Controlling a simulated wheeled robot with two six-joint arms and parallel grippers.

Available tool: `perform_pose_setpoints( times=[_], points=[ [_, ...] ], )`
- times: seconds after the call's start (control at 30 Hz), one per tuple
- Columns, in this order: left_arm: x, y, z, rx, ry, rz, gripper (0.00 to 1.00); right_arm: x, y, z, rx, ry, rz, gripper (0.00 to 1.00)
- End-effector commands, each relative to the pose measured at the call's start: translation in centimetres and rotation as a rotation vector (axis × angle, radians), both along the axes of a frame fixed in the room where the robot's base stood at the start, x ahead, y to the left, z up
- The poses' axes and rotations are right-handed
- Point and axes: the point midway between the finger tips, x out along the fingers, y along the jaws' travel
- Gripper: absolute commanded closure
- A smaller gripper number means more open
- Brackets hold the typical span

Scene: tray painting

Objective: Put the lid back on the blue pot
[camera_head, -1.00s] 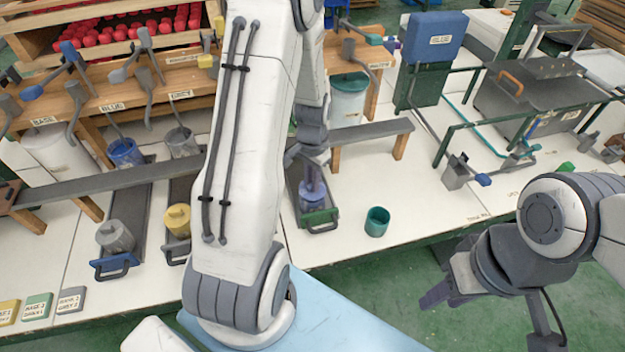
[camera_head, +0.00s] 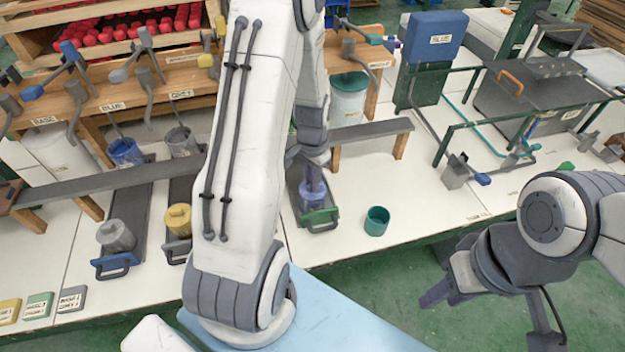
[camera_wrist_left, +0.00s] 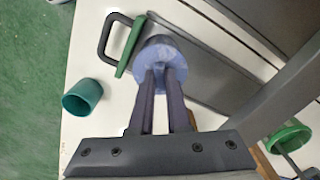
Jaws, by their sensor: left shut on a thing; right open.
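My left gripper (camera_head: 312,172) is directly above and shut on the lid's knob. In the left wrist view the round lid (camera_wrist_left: 162,52) lies between and beyond the two fingertips (camera_wrist_left: 162,72). The lid hides most of the pot there, so I cannot tell whether it is fully seated. My right gripper (camera_head: 442,288) is open and empty, in front of the table's edge at right.
A teal cup (camera_head: 377,221) stands right of the tray. A grey shelf rail (camera_head: 372,131) crosses behind. A yellow pot (camera_head: 177,220), a grey pot (camera_head: 115,236) and a darker blue container (camera_head: 124,152) stand left.

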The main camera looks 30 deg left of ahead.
Motion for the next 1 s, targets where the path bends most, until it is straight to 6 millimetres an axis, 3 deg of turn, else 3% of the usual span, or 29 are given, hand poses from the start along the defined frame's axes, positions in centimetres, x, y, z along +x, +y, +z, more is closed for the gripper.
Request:
perform_pose_setpoints(
  times=[0.23, 0.27, 0.3, 0.33, 0.57, 0.63, 0.67, 1.0],
  points=[
    [0.01, 0.01, -0.01, 0.0, 0.0, 0.0, 1.0, 0.0, 0.0, -0.02, 0.0, 0.0, 0.0, 0.59],
    [0.01, 0.01, -0.01, 0.0, 0.0, 0.0, 0.74, 0.0, 0.0, -0.02, 0.0, 0.0, 0.0, 0.59],
    [0.01, 0.01, -0.01, 0.0, 0.0, 0.0, 0.58, 0.0, 0.0, -0.02, 0.0, 0.0, 0.0, 0.59],
    [0.01, 0.01, 0.0, 0.0, 0.0, 0.0, 0.5, 0.0, 0.0, -0.02, 0.0, 0.0, 0.0, 0.59],
    [0.01, 0.01, 0.0, 0.0, 0.0, 0.0, 0.5, 0.0, 0.0, -0.02, 0.0, 0.0, 0.0, 0.59],
    [0.01, 0.0, -0.01, 0.0, 0.0, 0.0, 0.23, 0.0, 0.0, -0.02, 0.0, 0.0, 0.0, 0.59],
    [0.01, 0.0, -0.01, 0.0, 0.0, 0.0, 0.2, 0.0, 0.0, -0.02, 0.0, 0.0, 0.0, 0.59],
    [0.01, 0.0, 0.13, 0.0, 0.0, 0.0, 0.2, 0.0, 0.0, 0.1, 0.0, 0.0, 0.0, 0.59]
  ],
)
